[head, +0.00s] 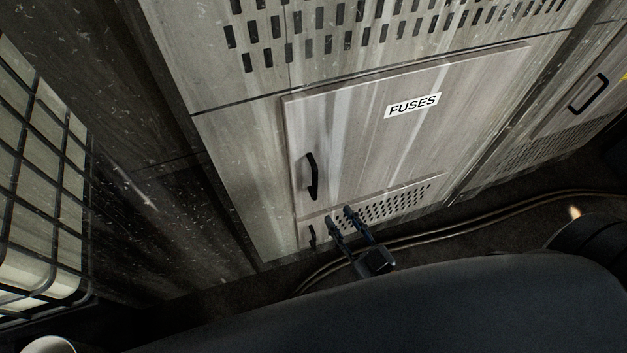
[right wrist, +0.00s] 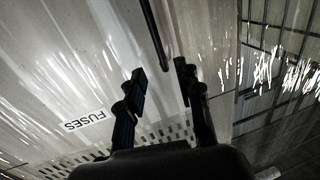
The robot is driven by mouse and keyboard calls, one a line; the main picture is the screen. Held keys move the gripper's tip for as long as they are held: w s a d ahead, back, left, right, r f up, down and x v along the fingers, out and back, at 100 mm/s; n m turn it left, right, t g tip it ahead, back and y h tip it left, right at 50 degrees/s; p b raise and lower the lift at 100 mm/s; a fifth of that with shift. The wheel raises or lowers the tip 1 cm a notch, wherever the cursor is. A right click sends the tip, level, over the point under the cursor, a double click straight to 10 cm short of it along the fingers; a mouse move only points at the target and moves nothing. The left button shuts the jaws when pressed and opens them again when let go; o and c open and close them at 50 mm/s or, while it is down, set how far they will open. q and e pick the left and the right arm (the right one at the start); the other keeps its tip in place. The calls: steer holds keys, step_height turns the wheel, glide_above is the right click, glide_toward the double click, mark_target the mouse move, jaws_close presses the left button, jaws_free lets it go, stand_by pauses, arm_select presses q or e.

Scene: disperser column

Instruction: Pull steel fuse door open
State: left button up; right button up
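The steel fuse door (head: 365,140) with its white FUSES label (head: 413,106) looks shut in the head view. It also shows in the right wrist view (right wrist: 60,60). Its black bar handle (head: 312,177) is on the door's left side. My right gripper (head: 341,217) is open and empty, in front of the door's lower part, below and right of the handle in the head view. In the right wrist view the handle (right wrist: 152,32) lies ahead of the fingertips, in line with the gap between them. I see no contact. My left gripper is not in view.
A small black latch (head: 312,237) sits below the handle. A caged pale tank (head: 40,170) stands at the left. Another panel with a black handle (head: 588,93) is at the right. Cables (head: 450,224) run along the floor by the cabinet.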

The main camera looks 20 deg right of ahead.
mark_target(316, 183)
steer(key=p+x, duration=0.1)
steer(key=x, duration=1.1)
steer(key=shift+w+f, duration=0.1)
steer(key=shift+w, duration=0.1)
steer(key=shift+d, duration=0.1)
jaws_close()
